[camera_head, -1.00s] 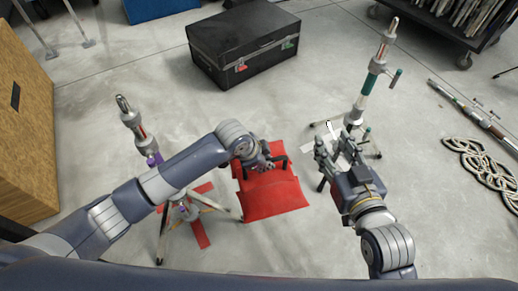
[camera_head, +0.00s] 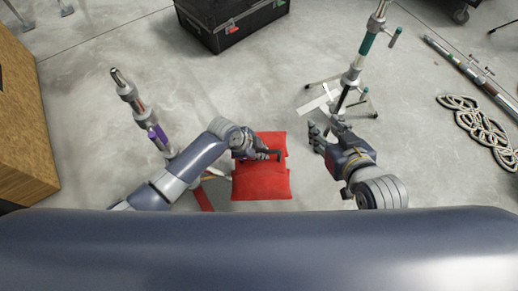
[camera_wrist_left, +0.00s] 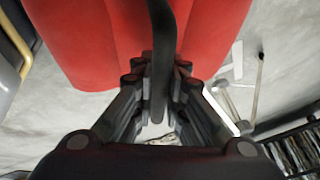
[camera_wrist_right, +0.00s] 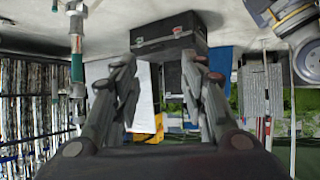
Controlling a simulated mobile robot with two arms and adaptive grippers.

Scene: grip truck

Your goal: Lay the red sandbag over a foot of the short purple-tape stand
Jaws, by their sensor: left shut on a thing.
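The red sandbag (camera_head: 262,183) is right of the short purple-tape stand (camera_head: 158,135) in the head view. My left gripper (camera_head: 266,155) is shut on the bag's black strap (camera_wrist_left: 160,45); the red bag (camera_wrist_left: 90,40) fills the top of the left wrist view. I cannot tell whether the bag touches the floor. The stand is upright; my left arm hides most of its legs. One pale foot (camera_head: 218,173) shows close to the bag's left edge; contact is unclear. My right gripper (camera_head: 322,138) is open and empty; its fingers (camera_wrist_right: 158,85) are apart in the right wrist view.
A taller teal-tape stand (camera_head: 362,50) stands behind my right gripper. A black case (camera_head: 230,25) is at the back. A wooden box (camera_head: 25,120) is at the left, and coiled rope (camera_head: 480,120) at the right.

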